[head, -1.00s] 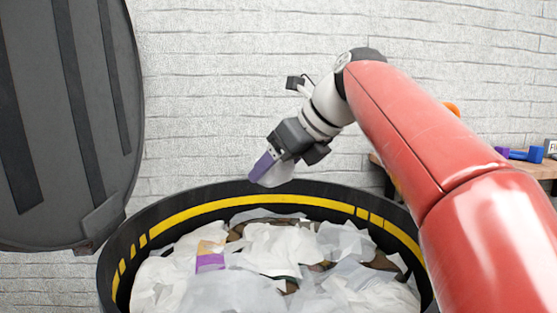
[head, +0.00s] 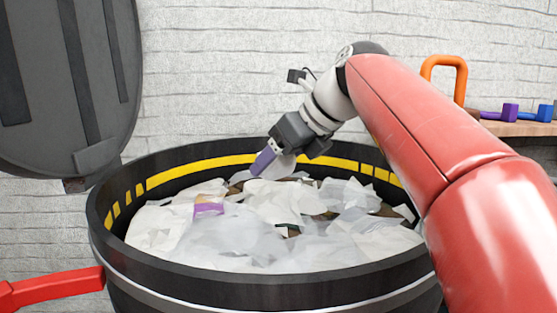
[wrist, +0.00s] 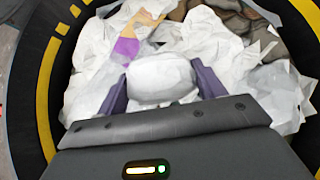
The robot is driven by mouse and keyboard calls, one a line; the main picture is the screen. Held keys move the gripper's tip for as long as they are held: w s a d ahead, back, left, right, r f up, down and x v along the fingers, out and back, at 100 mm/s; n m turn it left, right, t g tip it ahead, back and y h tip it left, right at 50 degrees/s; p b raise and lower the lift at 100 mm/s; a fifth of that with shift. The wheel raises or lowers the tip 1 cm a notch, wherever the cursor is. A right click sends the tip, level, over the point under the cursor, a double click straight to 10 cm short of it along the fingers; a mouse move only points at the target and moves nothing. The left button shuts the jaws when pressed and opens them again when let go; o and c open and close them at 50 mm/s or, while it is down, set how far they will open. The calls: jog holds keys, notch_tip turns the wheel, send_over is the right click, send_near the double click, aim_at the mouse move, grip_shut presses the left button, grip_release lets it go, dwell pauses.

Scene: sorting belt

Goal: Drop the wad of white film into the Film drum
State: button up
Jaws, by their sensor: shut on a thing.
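My gripper (wrist: 162,88) is shut on the wad of white film (wrist: 160,76), which sits between its two purple fingers in the wrist view. In the head view the gripper (head: 268,163) points down over the far part of the open drum (head: 255,272), and the wad (head: 283,166) shows pale beside a finger. The drum is black with a yellow stripe inside its rim and is filled with crumpled white film and some brown pieces. I cannot tell whether the wad touches the film below. No label shows on the drum.
The drum's dark round lid (head: 75,90) stands raised at the left. A red lever (head: 55,287) sticks out at the drum's left side. A shelf at the right holds an orange handle-shaped thing (head: 444,64) and purple and blue pieces (head: 510,112).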

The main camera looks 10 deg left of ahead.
jog(key=shift+f, duration=0.25)
jog(key=o, duration=1.1)
notch_tip(320, 180, up, 7)
jog(key=p, duration=0.8)
jog(key=shift+r, duration=0.15)
jog(key=shift+f, duration=0.2)
jog(key=shift+d, duration=0.1)
